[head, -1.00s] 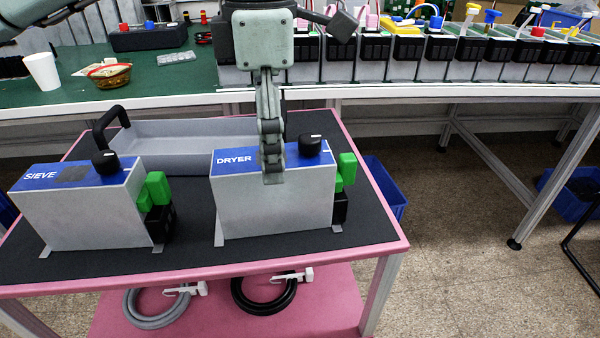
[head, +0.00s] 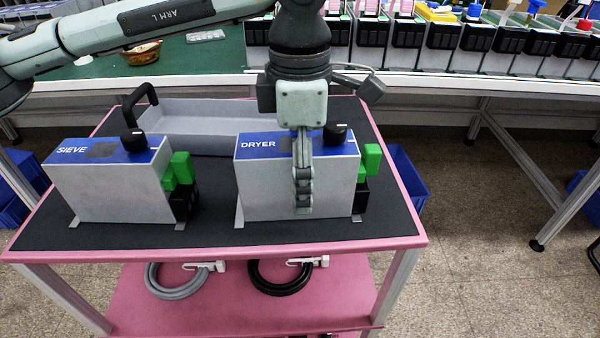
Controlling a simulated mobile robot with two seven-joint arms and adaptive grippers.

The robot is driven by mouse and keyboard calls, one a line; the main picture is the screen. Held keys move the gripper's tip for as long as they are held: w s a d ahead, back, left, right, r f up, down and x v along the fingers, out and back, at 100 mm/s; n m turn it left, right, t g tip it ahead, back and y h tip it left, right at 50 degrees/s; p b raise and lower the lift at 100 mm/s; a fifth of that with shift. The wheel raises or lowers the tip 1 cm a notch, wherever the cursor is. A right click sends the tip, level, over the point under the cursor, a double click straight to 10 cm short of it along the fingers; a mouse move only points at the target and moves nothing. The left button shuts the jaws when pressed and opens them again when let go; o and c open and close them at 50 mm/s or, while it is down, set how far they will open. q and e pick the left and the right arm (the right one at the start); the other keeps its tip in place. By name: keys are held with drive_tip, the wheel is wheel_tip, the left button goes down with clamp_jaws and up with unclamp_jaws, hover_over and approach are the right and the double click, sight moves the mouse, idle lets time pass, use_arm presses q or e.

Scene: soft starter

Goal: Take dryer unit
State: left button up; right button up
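The dryer unit (head: 265,188) is a pale grey box with a blue top marked DRYER, a black knob and green and black connectors on its right side. It stands upright on the cart's black mat. My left gripper (head: 303,195) points down at the dryer, with finger links in front of its front face, right of centre. It is seen edge-on, so I cannot tell whether it touches the box or how far its fingers are apart. Any finger behind the box is hidden. My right gripper is not in view.
The similar SIEVE unit (head: 115,195) stands left on the pink cart (head: 420,241). A grey tray with a black handle (head: 140,104) lies behind. Coiled grey (head: 175,283) and black hoses (head: 282,280) are on the lower shelf. A green bench (head: 110,68) with several units is beyond.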

use_arm(q)
drive_tip(key=shift+r, duration=0.1)
drive_tip(key=c, duration=1.6)
